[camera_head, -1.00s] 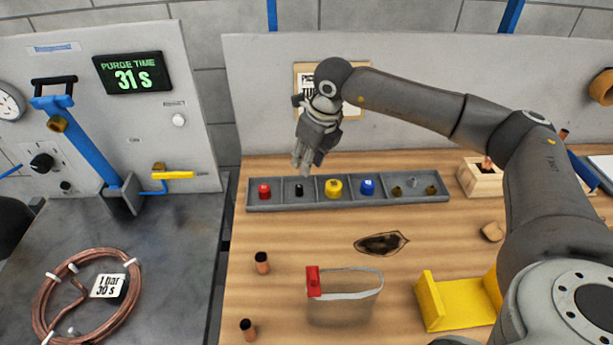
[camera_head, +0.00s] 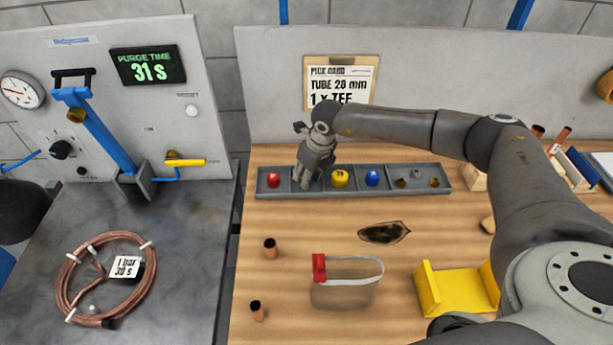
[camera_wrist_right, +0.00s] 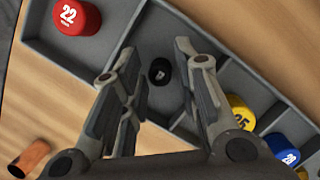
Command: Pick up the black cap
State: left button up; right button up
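The black cap (camera_wrist_right: 160,71) sits in its own compartment of the grey tray (camera_wrist_right: 150,28), seen in the right wrist view between my right gripper's two fingers. My right gripper (camera_wrist_right: 157,90) is open there, with a finger on each side of the cap and not visibly touching it. In the head view my right gripper (camera_head: 306,183) reaches down into the second compartment from the left and hides the cap. My left gripper does not show in either view.
A red cap (camera_head: 273,180) is in the compartment left of my gripper; a yellow cap (camera_head: 340,178) and blue cap (camera_head: 372,177) are to the right. Low dividers separate them. Copper pieces (camera_head: 270,248) and a bag (camera_head: 345,290) stand in front on the bench.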

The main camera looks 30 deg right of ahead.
jog(key=c, duration=0.4)
